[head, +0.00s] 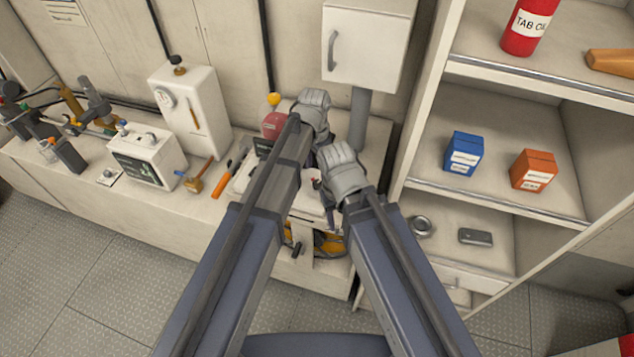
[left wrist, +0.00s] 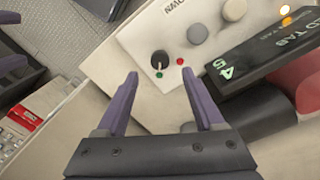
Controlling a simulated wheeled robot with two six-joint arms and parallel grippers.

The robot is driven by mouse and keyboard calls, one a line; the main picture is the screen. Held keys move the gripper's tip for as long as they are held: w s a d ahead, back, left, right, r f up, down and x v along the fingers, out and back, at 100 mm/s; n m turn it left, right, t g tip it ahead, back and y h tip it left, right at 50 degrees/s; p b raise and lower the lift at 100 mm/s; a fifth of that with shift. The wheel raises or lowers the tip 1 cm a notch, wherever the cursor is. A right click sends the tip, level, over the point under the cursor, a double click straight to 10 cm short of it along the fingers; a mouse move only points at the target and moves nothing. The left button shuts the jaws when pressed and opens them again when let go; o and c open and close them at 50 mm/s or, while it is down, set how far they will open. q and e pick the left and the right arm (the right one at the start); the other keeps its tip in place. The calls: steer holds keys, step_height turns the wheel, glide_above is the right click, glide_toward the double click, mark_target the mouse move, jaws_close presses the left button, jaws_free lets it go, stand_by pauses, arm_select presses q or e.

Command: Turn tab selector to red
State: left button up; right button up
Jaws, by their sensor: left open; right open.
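The tab selector (left wrist: 159,60) is a small black knob on a pale panel in the left wrist view. A green dot (left wrist: 159,74) is just below it and a red dot (left wrist: 180,61) to its right. Its light pointer mark seems to face the green dot. My left gripper (left wrist: 160,76) is open and empty, its purple fingertips either side of the knob in the picture; contact cannot be told. In the head view my arms hide the selector. My right gripper (head: 330,203) is open, lower and nearer, its fingers partly hidden.
A grey button (left wrist: 197,34) and another knob (left wrist: 234,9) sit beside the selector. A black display box (left wrist: 265,55) with green digits is close on the right. A white wall cabinet (head: 368,48) hangs behind my grippers; shelves (head: 490,195) stand to the right.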

mark_target(317, 182)
arm_select(q)
step_height(317, 182, down, 6)
steer(key=b, duration=0.5)
steer(key=shift+f, duration=0.1)
jaws_close()
stand_by(0.4)
